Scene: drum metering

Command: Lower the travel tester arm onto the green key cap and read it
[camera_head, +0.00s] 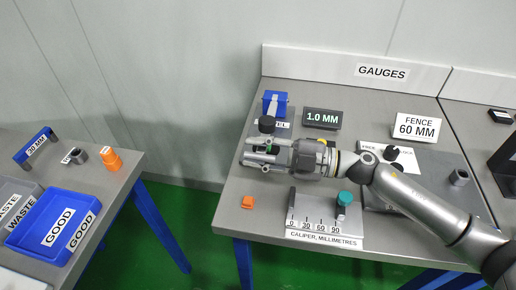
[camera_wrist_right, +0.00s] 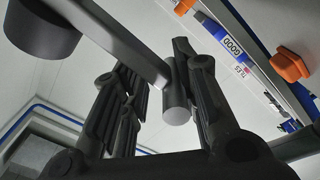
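The travel tester stands on a grey plate at the left of the gauges table, with a blue block (camera_head: 275,103) behind and a partly covered label. The fingers are apart, with a gap beside the cylinder. The key cap is largely hidden by the gripper. The display (camera_head: 322,118) reads 1.0 MM. My left gripper is out of view.
A caliper plate (camera_head: 320,228) with a green-topped piece (camera_head: 344,198) lies in front of my right arm. An orange block (camera_head: 247,202) is left of it. A FENCE 60 MM sign (camera_head: 416,128) stands right. The left table holds a blue GOOD tray (camera_head: 40,250).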

